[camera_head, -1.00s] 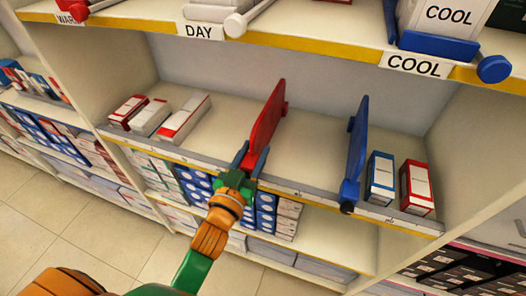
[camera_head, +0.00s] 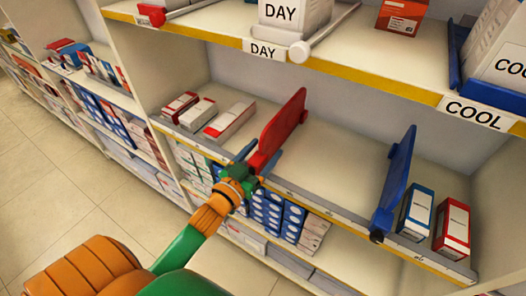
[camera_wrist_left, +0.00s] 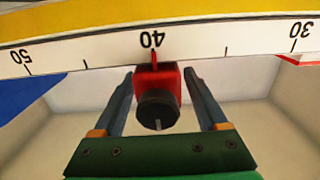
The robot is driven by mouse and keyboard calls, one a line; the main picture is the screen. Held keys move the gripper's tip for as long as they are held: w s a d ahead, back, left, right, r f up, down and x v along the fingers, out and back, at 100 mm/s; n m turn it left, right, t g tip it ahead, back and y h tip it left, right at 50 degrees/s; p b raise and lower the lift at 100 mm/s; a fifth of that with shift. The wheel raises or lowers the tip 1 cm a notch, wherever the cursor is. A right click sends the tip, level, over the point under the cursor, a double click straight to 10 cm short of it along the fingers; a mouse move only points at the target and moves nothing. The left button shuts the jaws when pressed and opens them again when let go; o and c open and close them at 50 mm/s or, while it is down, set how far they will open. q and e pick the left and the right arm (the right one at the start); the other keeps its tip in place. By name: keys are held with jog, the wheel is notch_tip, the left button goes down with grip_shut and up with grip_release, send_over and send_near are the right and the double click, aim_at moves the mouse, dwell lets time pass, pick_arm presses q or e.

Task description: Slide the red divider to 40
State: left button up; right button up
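The red divider (camera_head: 285,130) stands upright on the middle shelf, left of the blue divider (camera_head: 397,175). In the left wrist view its red front block with a dark knob (camera_wrist_left: 156,108) lies at the rail, and its red pointer meets the mark 40 on the white scale (camera_wrist_left: 200,46). My left gripper (camera_head: 254,160) is at this front end. In the left wrist view the gripper (camera_wrist_left: 163,98) has one finger on each side of the knob, with gaps showing on both sides. My right gripper is not in view.
A blue box (camera_head: 416,212) and a red box (camera_head: 452,229) stand right of the blue divider. Free shelf lies between the dividers. The upper shelf's yellow edge (camera_head: 375,82) overhangs above, with labels and more dividers.

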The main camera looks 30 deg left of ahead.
aim_at(252, 165)
pick_arm(q)
jog(key=s, duration=0.7)
jog(key=shift+s+a+b, duration=0.1)
jog(key=shift+b, duration=0.2)
